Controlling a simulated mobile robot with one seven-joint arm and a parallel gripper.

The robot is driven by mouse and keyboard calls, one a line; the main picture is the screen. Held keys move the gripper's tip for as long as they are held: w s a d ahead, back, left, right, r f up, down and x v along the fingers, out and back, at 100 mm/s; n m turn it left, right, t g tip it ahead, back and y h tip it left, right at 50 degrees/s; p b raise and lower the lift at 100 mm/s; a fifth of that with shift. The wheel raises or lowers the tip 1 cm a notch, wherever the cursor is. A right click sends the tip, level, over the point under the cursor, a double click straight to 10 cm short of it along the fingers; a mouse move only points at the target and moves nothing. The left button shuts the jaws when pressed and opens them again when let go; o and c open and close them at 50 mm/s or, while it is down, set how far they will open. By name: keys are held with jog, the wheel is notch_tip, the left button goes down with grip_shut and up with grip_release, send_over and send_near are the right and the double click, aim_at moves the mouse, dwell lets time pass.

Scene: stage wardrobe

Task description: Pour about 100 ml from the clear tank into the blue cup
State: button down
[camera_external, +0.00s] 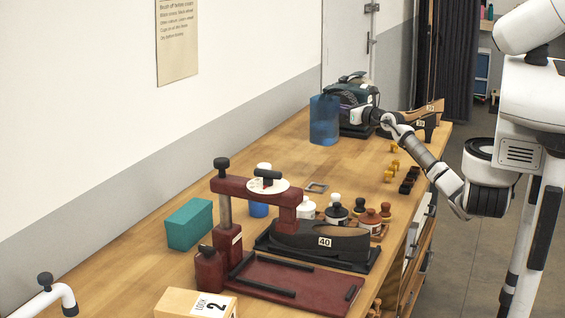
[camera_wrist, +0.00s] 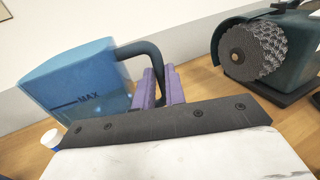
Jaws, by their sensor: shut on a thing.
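The clear tank (camera_external: 324,122) is a see-through blue container. It looks upright at the far part of the bench, and I cannot tell whether its base touches the wood. In the wrist view the tank (camera_wrist: 80,82) shows a MAX line and a dark handle (camera_wrist: 140,50). My gripper (camera_external: 358,116) is right of the tank, its purple fingers (camera_wrist: 165,88) shut on the handle. A small cup (camera_wrist: 52,139), white at the rim and blue below, stands at the wrist view's lower left. A blue thing (camera_external: 258,210), partly hidden behind the dark red press, may be this cup.
A dark machine with a rough wheel (camera_wrist: 258,52) stands close beside the tank. The dark red press (camera_external: 270,275), a teal box (camera_external: 189,224), several bottles (camera_external: 337,214) and small yellow pieces (camera_external: 392,166) occupy the nearer bench. Bare wood (camera_external: 290,150) lies left of the tank.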

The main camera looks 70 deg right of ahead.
aim_at(341, 102)
jog(key=shift+n+y, duration=0.3)
jog(key=shift+y, duration=0.2)
jog(key=a+r+b, duration=0.1)
jog(key=a+b, duration=0.1)
jog(key=b, duration=0.4)
jog(key=a+r+b, duration=0.1)
jog(key=a+b, duration=0.1)
jog(key=b, duration=0.3)
jog(key=shift+w+r+b, duration=0.1)
jog(key=shift+r+b, duration=0.05)
jog(key=shift+b, duration=0.2)
jog(key=s+a+f+b, duration=0.1)
jog(key=s+a+b, duration=0.2)
jog(key=a+b, duration=1.1)
jog(key=s+a+f+h+b, duration=0.1)
jog(key=s+a+f+b, duration=0.1)
jog(key=a+b, duration=1.3)
jog(key=s+b, duration=0.1)
jog(key=b, duration=0.4)
jog(key=shift+s+f+m+b, duration=0.2)
jog(key=shift+s+m+b, duration=0.1)
jog(key=shift+s+m, duration=0.1)
